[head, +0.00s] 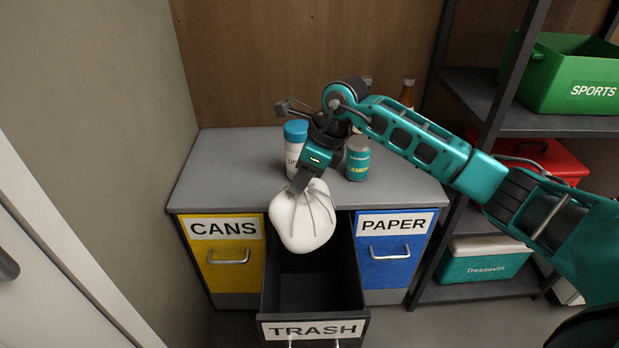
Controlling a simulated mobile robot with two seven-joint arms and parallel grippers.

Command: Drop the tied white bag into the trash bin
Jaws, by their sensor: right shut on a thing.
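The tied white bag (302,222) hangs in the air over the back part of the open trash drawer. My right gripper (306,180) is shut on the bag's gathered top and points down. The trash bin (313,328) is a dark pull-out drawer labelled TRASH, drawn out between two closed drawers. The visible part of its inside (310,285) looks empty; the bag hides the rest. I cannot tell how far the bag is above the drawer's rim. My left gripper is not in view.
A yellow CANS drawer (227,278) and a blue PAPER drawer (388,272) flank the bin, both shut. On the grey counter (235,165) stand a white container with blue lid (294,140) and a lemon can (358,160). Dark shelves (560,124) stand at right.

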